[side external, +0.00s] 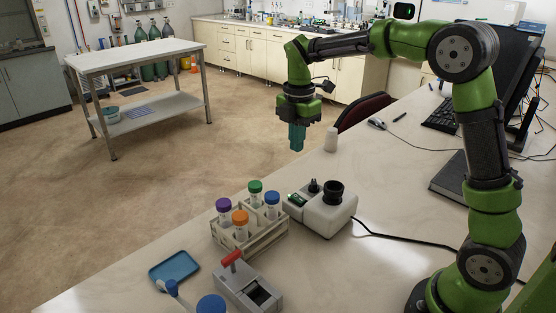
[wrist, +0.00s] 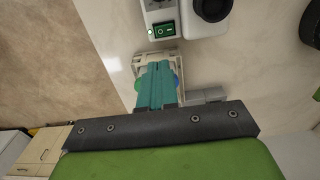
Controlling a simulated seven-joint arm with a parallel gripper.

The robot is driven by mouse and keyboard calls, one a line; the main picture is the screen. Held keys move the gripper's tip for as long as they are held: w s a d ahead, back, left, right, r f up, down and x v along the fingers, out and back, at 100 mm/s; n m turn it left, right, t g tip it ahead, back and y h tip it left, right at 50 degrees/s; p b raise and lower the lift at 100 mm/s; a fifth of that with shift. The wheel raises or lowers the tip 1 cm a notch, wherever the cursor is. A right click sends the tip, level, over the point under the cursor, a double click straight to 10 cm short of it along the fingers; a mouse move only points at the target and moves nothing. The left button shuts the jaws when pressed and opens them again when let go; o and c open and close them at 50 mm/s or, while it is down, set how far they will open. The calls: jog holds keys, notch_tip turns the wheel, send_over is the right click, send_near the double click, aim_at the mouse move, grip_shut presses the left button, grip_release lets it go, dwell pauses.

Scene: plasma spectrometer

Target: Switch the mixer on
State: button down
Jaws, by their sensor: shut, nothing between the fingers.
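The mixer (side external: 322,213) is a white box with a black cup and a black knob on top, standing on the bench. Its green rocker switch (side external: 297,200) is on the left end. In the wrist view the mixer (wrist: 185,31) is at the top edge, partly cut off, with the green switch (wrist: 165,30) facing the camera and a small light beside it. My gripper (side external: 297,148) is shut and empty, its teal fingers pointing down, well above the bench and apart from the mixer. In the wrist view the fingers (wrist: 156,66) cover part of the tube rack.
A tube rack (side external: 262,243) with several coloured-cap tubes stands beside the mixer. A grey box with a red lever (side external: 232,281) and a blue tray (side external: 174,267) are nearer the front. A black cable (side external: 405,239) runs right from the mixer.

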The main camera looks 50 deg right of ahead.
jog(key=shift+s, duration=0.1)
jog(key=shift+s+r, duration=0.2)
jog(key=shift+s, duration=0.5)
notch_tip(320, 180, up, 14)
jog(key=s, duration=0.2)
dwell(0.4)
jog(key=shift+s+f, duration=0.1)
